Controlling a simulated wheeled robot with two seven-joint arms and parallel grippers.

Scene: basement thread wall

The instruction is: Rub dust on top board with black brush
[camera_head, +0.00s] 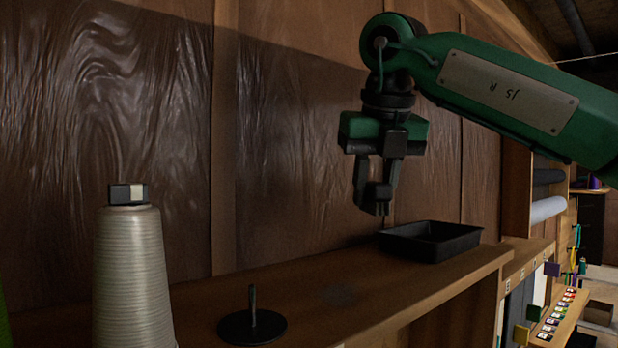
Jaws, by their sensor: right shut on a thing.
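My right gripper (374,200) hangs pointing down above the top board (400,295), just behind and left of the black tray. It is shut on a small dark piece, which looks like the black brush (379,192); its lower end is thin and dark, and the fingers hide part of it. A faint dark patch, which looks like the dust (340,293), lies on the board in front and to the left of the gripper. The brush is apart from this patch. My left gripper is out of view.
The black tray (430,253) stands near the board's right end. A black disc with an upright pin (252,325) and a pale thread cone (132,280) with a black-and-white block (128,194) on top stand at left. A wood-panelled wall (300,150) rises behind.

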